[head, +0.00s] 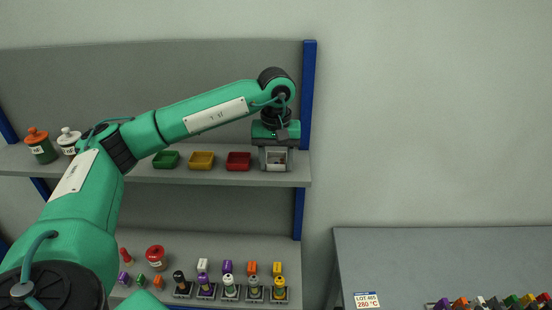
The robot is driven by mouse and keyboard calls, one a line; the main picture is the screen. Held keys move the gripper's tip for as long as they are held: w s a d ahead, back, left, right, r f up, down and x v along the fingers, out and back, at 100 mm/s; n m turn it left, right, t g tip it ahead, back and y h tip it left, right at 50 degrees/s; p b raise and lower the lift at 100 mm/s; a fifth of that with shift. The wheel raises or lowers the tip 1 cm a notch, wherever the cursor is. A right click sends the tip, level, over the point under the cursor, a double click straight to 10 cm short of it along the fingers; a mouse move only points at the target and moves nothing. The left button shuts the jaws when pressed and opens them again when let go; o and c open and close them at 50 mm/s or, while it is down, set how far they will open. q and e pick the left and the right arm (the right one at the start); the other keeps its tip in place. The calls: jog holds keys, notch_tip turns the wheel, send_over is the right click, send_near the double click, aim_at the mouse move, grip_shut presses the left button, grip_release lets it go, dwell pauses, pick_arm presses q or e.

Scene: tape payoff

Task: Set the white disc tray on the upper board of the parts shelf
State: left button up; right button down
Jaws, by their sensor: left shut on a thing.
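My left gripper (276,164) reaches to the right end of the parts shelf's upper board (215,178). It is shut on a small pale thing, which appears to be the white disc tray (276,157). The fingers cover the tray's sides. The tray is at the board, right of the red bin; I cannot tell whether it touches the board. My right gripper is not in view.
Green (166,160), yellow (201,161) and red (238,161) bins stand in a row on the upper board. Two jars stand at left, one orange-lidded (40,148), one white-lidded (69,140). A blue post (308,95) is close right of the gripper. The lower board holds several small parts.

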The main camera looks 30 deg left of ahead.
pick_arm(q)
jog(key=shift+f, duration=0.15)
jog(key=o, duration=1)
jog(key=shift+c, duration=0.2)
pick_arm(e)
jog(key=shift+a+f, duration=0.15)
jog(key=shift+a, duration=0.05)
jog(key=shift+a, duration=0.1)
pick_arm(q)
jog(key=shift+r, duration=0.35)
notch_tip(320, 180, up, 7)
jog(key=b, duration=0.3)
jog(key=shift+w+f, duration=0.1)
jog(key=shift+f, duration=0.1)
jog(key=shift+r, duration=2.55)
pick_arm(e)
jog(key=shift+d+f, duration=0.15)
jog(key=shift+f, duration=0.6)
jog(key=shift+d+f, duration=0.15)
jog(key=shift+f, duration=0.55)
